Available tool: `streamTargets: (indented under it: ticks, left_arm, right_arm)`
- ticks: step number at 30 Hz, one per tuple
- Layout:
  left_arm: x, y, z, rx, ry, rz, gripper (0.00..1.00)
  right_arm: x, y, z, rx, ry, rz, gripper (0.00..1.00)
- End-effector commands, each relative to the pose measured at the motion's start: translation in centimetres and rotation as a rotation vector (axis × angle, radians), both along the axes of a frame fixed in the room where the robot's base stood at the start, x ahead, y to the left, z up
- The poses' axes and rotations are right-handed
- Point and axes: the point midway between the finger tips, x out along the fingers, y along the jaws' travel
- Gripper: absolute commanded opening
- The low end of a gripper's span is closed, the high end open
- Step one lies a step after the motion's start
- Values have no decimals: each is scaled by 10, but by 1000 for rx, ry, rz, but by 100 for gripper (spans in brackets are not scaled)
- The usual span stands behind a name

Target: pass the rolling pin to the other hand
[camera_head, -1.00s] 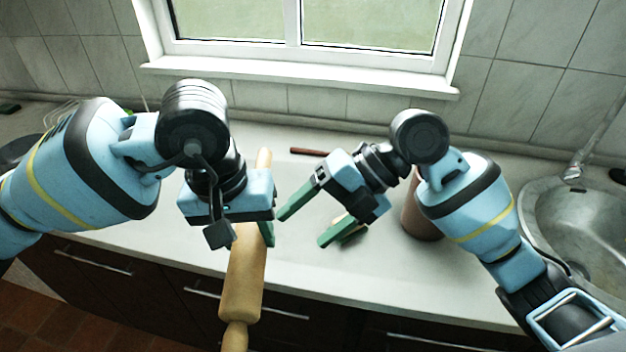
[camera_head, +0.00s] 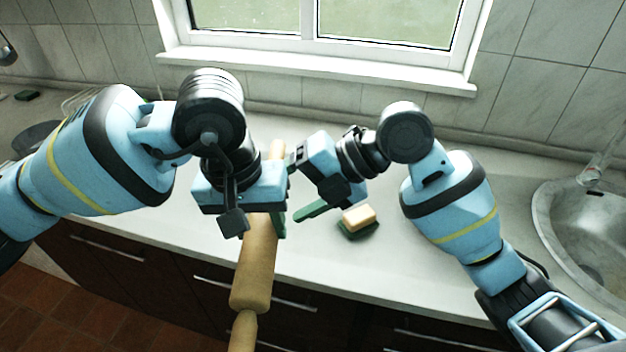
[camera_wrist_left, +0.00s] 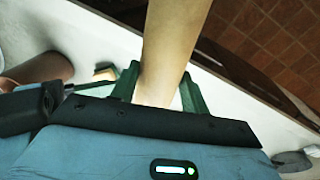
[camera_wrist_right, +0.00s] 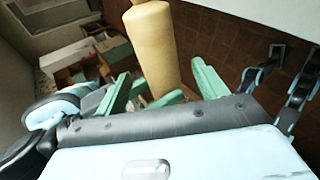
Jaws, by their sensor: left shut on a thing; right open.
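The wooden rolling pin (camera_head: 254,265) hangs in the air over the counter's front edge, tilted, one handle toward me. My left gripper (camera_head: 277,222) is shut on it around its body. The left wrist view shows the pin (camera_wrist_left: 170,45) between the two green fingers (camera_wrist_left: 160,80). The left gripper hides part of the pin in the head view.
A sink (camera_head: 585,235) is at the right. A brown round thing (camera_wrist_left: 38,68) shows in the left wrist view. The window sill (camera_head: 320,68) is behind.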

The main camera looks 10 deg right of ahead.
Motion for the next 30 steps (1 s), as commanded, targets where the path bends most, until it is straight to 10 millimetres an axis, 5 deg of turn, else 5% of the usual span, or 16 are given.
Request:
streamTargets:
  ticks: [9, 23, 30]
  left_arm:
    - [0, 0, 1, -1, -2, 0, 9]
    - [0, 0, 1, -1, -2, 0, 9]
    - [0, 0, 1, -1, -2, 0, 9]
  right_arm:
    - [3, 34, -26, 0, 1, 0, 71]
    - [4, 42, -32, -1, 1, -1, 71]
    - [4, 42, -32, -1, 1, -1, 41]
